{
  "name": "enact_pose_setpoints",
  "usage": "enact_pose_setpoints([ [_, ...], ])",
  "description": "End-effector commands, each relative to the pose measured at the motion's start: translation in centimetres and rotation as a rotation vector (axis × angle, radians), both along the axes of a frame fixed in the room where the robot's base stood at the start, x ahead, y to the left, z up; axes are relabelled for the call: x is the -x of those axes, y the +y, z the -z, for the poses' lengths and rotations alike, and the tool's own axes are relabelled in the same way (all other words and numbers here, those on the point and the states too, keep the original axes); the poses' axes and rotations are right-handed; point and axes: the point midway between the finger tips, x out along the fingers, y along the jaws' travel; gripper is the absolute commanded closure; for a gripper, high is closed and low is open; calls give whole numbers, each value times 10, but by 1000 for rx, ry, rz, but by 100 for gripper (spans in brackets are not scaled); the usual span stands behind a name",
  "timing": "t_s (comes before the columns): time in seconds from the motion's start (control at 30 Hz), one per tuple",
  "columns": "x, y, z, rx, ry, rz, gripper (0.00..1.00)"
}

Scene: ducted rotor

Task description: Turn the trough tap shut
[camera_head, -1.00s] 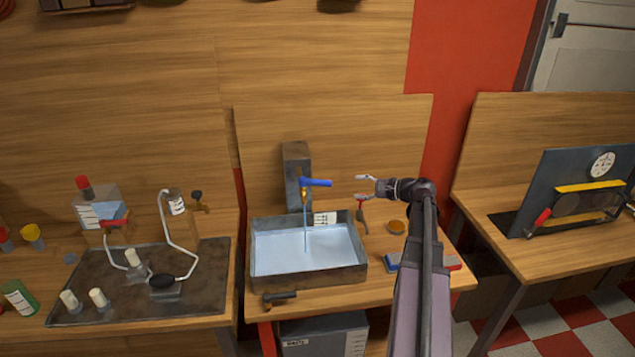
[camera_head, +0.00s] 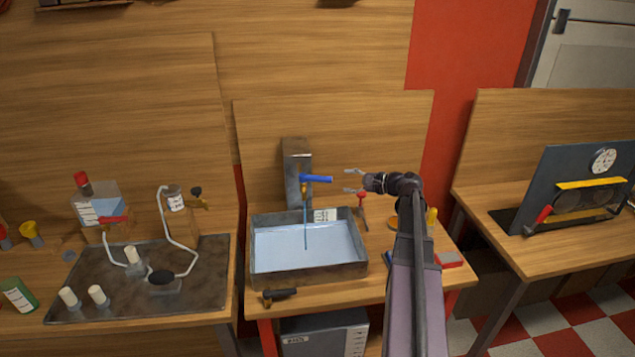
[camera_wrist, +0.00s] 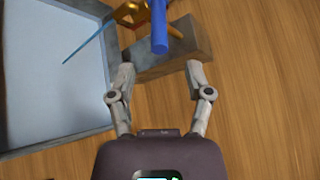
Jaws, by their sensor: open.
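The trough tap has a blue lever handle (camera_head: 317,180) that points right from a grey post (camera_head: 297,172). A thin blue stream (camera_head: 305,225) runs from its brass spout into the trough (camera_head: 262,273), which holds pale blue water. In the wrist view the blue handle (camera_wrist: 159,28) and the brass tap body (camera_wrist: 132,12) show at the top, just beyond the fingertips. My gripper (camera_head: 350,181) is open and empty, a little right of the handle's end. In the wrist view my gripper (camera_wrist: 161,75) has its fingers spread to either side of the handle's line, apart from it.
A small red-topped tool (camera_head: 362,202) stands right of the trough, below my gripper. A black-handled item (camera_head: 280,294) lies at the bench's front edge. A dark tray (camera_head: 90,308) with tubing and bottles is on the left. A wooden back panel (camera_head: 380,125) rises behind the tap.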

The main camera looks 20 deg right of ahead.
Motion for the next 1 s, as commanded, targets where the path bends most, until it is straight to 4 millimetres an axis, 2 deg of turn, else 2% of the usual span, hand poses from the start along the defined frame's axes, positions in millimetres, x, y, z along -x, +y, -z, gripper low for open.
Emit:
enact_pose_setpoints([
  [0.4, -50, 39, 15, 0, 0, -2, 35],
  [0.6, -67, 52, 19, 0, 0, -2, 35],
  [1.0, -76, 61, 21, 0, 0, -2, 35],
])
